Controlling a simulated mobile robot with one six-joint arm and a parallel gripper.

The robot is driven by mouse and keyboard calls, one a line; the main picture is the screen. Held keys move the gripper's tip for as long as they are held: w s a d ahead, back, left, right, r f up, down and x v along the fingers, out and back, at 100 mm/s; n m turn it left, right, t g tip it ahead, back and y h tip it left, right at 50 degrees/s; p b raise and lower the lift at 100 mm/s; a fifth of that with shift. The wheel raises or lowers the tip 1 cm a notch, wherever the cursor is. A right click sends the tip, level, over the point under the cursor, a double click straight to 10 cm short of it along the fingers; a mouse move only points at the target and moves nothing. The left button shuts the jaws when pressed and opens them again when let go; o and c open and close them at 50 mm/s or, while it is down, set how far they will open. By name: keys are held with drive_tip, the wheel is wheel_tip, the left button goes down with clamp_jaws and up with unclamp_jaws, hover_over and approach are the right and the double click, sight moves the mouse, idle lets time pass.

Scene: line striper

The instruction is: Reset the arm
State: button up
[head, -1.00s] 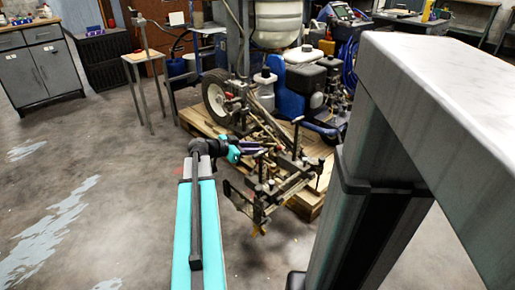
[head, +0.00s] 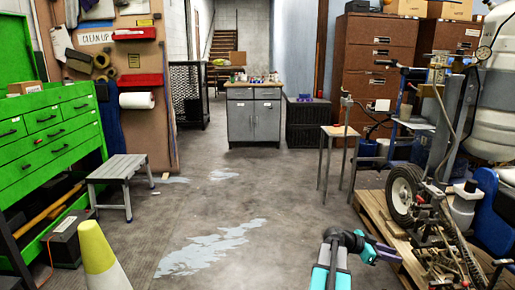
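My arm, teal and grey, rises from the bottom edge of the head view, right of the middle. My gripper (head: 388,250) is at its end and points to the right, with dark purplish fingers. It is too small here to tell whether the fingers are apart. No held object shows. The line striper (head: 432,215) stands on a wooden pallet (head: 377,222) at the right, partly cut off by the frame edge. My gripper appears in front of the pallet's near left part; I cannot tell if they touch.
A green tool chest (head: 50,140), a grey step stool (head: 118,172) and a yellow-and-white cone (head: 98,255) are at the left. A grey cabinet (head: 253,118) stands at the back, with a small side table (head: 339,131) to its right. The middle floor is open, with pale patches.

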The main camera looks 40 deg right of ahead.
drive_tip(key=w+a+f+n+t+p, duration=0.2)
drive_tip(key=w+a+p, duration=0.3)
drive_tip(key=w, duration=0.6)
drive_tip(key=w+a+f+n+t+p, duration=0.1)
drive_tip(key=w+a+f+n+p, duration=0.3)
drive_tip(key=a, duration=0.5)
drive_tip(key=w+a+f+n+t+y+p, duration=0.1)
drive_tip(key=w+a+f+t+p, duration=0.15)
drive_tip(key=w+a, duration=0.55)
drive_tip(key=w+a+f+n+p, duration=0.2)
drive_tip(key=w+a+n+p, duration=0.15)
drive_tip(key=a, duration=0.75)
drive_tip(key=s+a+f+n+y+p, duration=0.1)
drive_tip(key=a+f+n+p, duration=0.15)
drive_tip(key=a, duration=0.65)
drive_tip(key=s+a+f+n+y+p, duration=0.1)
drive_tip(key=a+n+y+p, duration=0.15)
drive_tip(key=a, duration=0.55)
drive_tip(key=s+a+f+n+g+y+p, duration=0.1)
drive_tip(key=s+a+n, duration=0.4)
drive_tip(key=a, duration=0.5)
drive_tip(key=s+a+f+n+g+y+p, duration=0.1)
drive_tip(key=s+a+n+y+p, duration=0.2)
drive_tip(key=s+a, duration=0.4)
drive_tip(key=a+n+y, duration=0.1)
drive_tip(key=a+n, duration=0.1)
drive_tip(key=a, duration=0.2)
drive_tip(key=shift+s+p, duration=0.25)
drive_tip(key=shift+p, duration=0.05)
